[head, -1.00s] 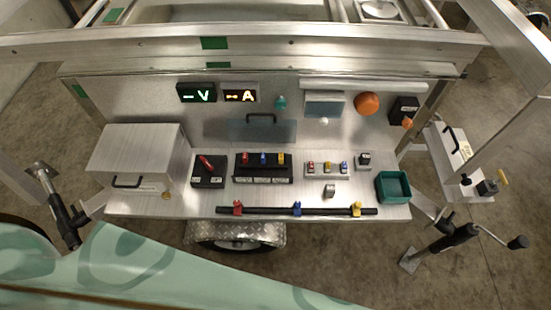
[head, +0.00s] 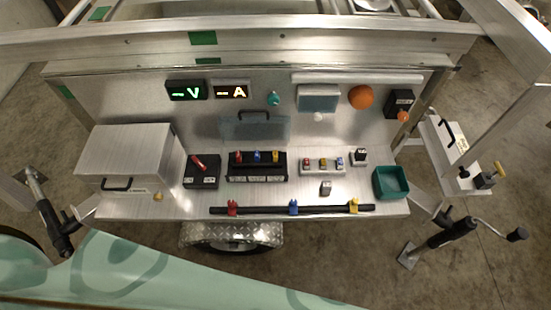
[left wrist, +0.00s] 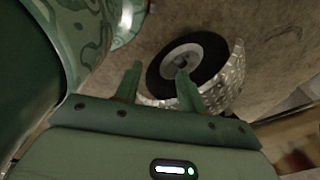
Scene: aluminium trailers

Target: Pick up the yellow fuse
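A small pale holder (head: 323,172) stands on the metal shelf right of centre in the head view. It carries small red, yellow and blue pieces in a row; the middle one, yellow (head: 323,163), looks like the yellow fuse. It stands upright in the holder with nothing over it. My left gripper (left wrist: 158,70) shows in the left wrist view with its two green fingers apart and nothing between them. It is over the floor and a trailer wheel (left wrist: 188,60), away from the fuse. Neither gripper shows in the head view.
A black block (head: 258,172) with red, blue and yellow tops stands left of the holder. A black bar (head: 262,210) with coloured clips runs along the front. A green bin (head: 391,183) is at right, a metal box (head: 130,155) at left. Frame beams cross above.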

